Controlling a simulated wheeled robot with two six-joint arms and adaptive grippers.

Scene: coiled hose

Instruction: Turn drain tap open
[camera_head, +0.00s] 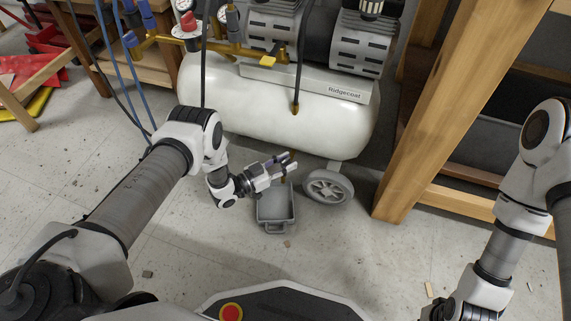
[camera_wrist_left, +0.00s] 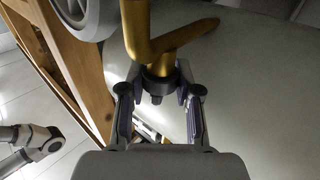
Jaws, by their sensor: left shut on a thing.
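The drain tap (camera_wrist_left: 133,28) is a brass fitting with a lever (camera_wrist_left: 186,38) that points up and to the right in the left wrist view. A dark collar (camera_wrist_left: 157,85) sits at its lower end. My left gripper (camera_head: 291,162) is below the white tank (camera_head: 280,110) in the head view. In the left wrist view its two fingers (camera_wrist_left: 158,92) are on either side of the tap's dark collar, shut on the tap. The head view mostly hides the tap behind the fingers. My right arm is at the right edge, and its fingers are out of view.
A grey drip tray (camera_head: 276,228) stands on the floor under my left gripper. A grey wheel (camera_head: 328,187) of the compressor is just right of it. A wooden bench leg (camera_head: 398,190) stands further right. Blue hoses (camera_head: 113,70) hang at the left.

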